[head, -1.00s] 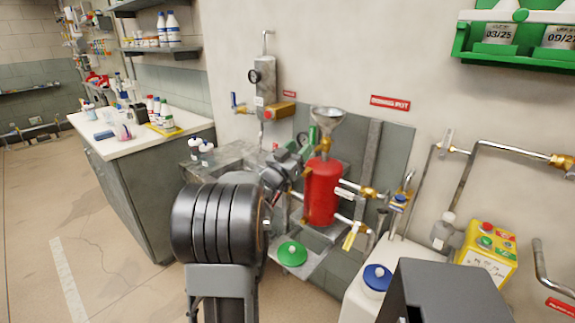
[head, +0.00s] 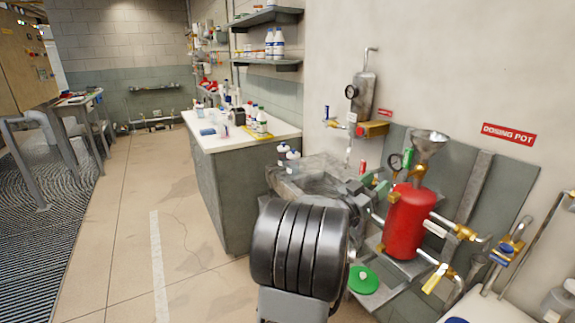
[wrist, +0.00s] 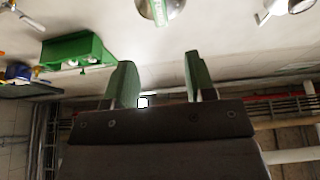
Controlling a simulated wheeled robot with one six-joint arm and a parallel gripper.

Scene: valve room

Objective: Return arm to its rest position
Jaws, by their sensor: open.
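My arm shows in the head view as a large black ribbed joint at the bottom centre, with grey links beyond it reaching toward the red dosing pot (head: 405,222). My gripper (wrist: 160,82) shows in the wrist view with its two green fingers wide apart and nothing between them. In the head view its green parts are small and partly hidden, just left of the red pot. I cannot tell whether they touch it. A metal funnel (head: 428,146) stands on top of the pot.
A white-topped bench (head: 222,142) with bottles stands left of the arm. A green lid (head: 363,279) lies on the low stand below the pot. The floor (head: 120,215) at left is clear.

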